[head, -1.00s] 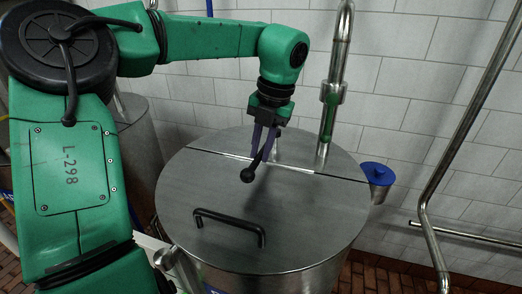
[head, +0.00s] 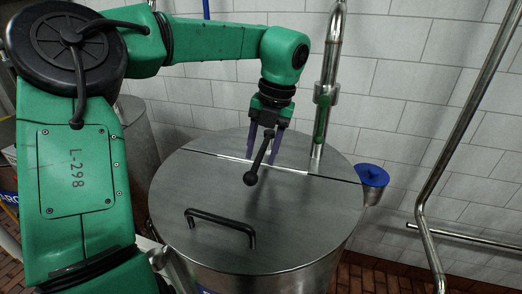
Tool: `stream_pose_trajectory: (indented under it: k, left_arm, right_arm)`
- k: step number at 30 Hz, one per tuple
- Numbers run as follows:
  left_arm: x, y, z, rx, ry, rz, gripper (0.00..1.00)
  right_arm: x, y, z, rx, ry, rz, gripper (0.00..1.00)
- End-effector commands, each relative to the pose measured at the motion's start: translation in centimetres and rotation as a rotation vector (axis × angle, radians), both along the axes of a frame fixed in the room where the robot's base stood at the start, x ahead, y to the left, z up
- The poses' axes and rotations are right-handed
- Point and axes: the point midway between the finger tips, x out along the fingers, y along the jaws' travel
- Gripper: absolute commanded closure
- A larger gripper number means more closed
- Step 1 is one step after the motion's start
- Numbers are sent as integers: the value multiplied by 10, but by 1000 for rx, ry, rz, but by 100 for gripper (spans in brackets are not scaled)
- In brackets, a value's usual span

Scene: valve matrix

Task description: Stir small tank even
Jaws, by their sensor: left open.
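The small tank (head: 300,225) is a round steel vessel with a flat lid split by a seam, in the middle of the head view. A black lever with a ball end (head: 250,178) stands up at the lid's seam. My left gripper (head: 262,158) points down over the rear of the lid. Its two purple fingers are apart, one on each side of the lever, and it looks open; whether they touch the lever cannot be told. My right gripper is not in view.
A black bar handle (head: 220,222) is fixed on the front of the lid. A steel pipe with a green-handled valve (head: 322,115) rises behind the tank. A blue funnel-shaped part (head: 372,176) sits at the right. A bent pipe (head: 450,150) runs along the tiled wall.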

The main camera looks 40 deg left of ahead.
Motion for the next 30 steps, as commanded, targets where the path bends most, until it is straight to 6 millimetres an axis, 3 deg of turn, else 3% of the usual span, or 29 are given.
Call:
stream_pose_trajectory:
  k: [7, 11, 17, 24, 30]
  left_arm:
    - [0, 0, 1, 1, 0, 0, 51]
    - [2, -2, 12, 2, -2, 0, 51]
    - [7, -10, 58, 0, -4, -1, 51]
    - [13, -21, 120, -2, 0, -1, 51]
    - [16, -25, 143, -1, 1, -1, 51]
  right_arm:
    - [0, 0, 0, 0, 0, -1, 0]
    - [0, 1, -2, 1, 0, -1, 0]
    - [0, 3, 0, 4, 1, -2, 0]
    - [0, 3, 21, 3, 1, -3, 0]
    - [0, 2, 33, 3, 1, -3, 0]
